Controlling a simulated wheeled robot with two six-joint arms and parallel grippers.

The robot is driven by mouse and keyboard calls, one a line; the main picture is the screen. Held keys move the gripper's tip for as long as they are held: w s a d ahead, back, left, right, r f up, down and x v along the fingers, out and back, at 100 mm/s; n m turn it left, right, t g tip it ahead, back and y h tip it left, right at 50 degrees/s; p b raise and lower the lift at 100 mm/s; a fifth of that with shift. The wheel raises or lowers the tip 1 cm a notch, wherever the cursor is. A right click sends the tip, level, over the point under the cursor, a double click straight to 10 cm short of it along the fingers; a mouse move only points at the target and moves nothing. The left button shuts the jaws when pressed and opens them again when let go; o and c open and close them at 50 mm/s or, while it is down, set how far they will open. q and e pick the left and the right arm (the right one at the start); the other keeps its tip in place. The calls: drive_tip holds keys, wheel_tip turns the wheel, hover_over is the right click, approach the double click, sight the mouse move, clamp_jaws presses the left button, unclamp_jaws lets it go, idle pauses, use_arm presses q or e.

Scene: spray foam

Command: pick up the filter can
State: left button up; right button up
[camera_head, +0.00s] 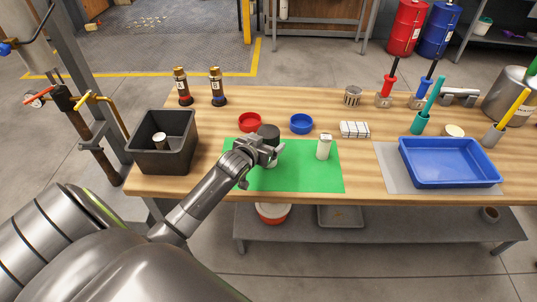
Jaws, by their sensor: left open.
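My left gripper (266,153) is open and reaches over the green mat (310,180) from the left. Right at it is a can with a black top (269,132) and a pale lower part, partly hidden by the gripper; I cannot tell whether the fingers touch it. A small white canister (324,149) stands upright on the mat, to the right of the gripper and apart from it. Which of these is the filter can I cannot tell for sure. My right gripper is not in view.
A black bin (163,155) with a pale-topped can inside stands at the left. A red dish (250,122) and a blue dish (301,124) lie behind the mat. A blue tray (450,178) is at the right.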

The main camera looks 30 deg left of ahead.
use_arm(q)
drive_tip(key=shift+x, duration=1.5)
drive_tip(key=c, duration=1.4)
drive_tip(key=shift+r, duration=0.1)
drive_tip(key=shift+c, duration=1.2)
drive_tip(key=shift+r, duration=0.1)
